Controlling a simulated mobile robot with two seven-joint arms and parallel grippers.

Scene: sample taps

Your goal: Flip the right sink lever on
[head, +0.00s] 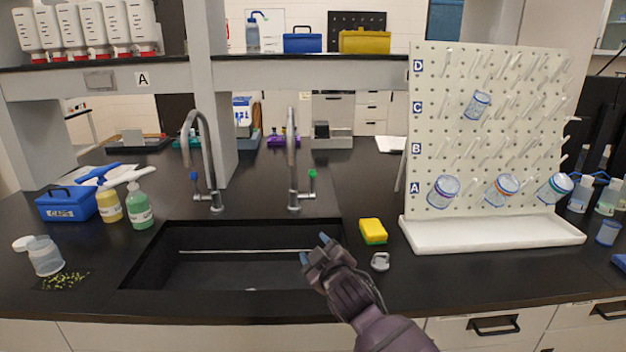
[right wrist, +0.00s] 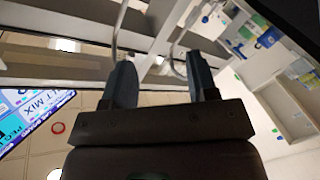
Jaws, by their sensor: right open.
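Two grey gooseneck taps stand behind the black sink (head: 150,240). The right tap (head: 292,160) has a small green-tipped lever (head: 312,174) on its right side, pointing up. The left tap (head: 207,150) has a blue-tipped lever (head: 194,176) on its left side. My right gripper (head: 314,248) is open and empty over the sink's right part, in front of and below the right tap, apart from the green lever. In the right wrist view its two fingers (right wrist: 164,75) stand apart with nothing between them. My left gripper is not in view.
A yellow-green sponge (head: 373,231) and a small grey object (head: 380,262) lie right of the sink. A white pegboard rack (head: 480,232) stands further right. Bottles (head: 140,208) and a blue box (head: 68,204) are left. A shelf (head: 310,73) spans above the taps.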

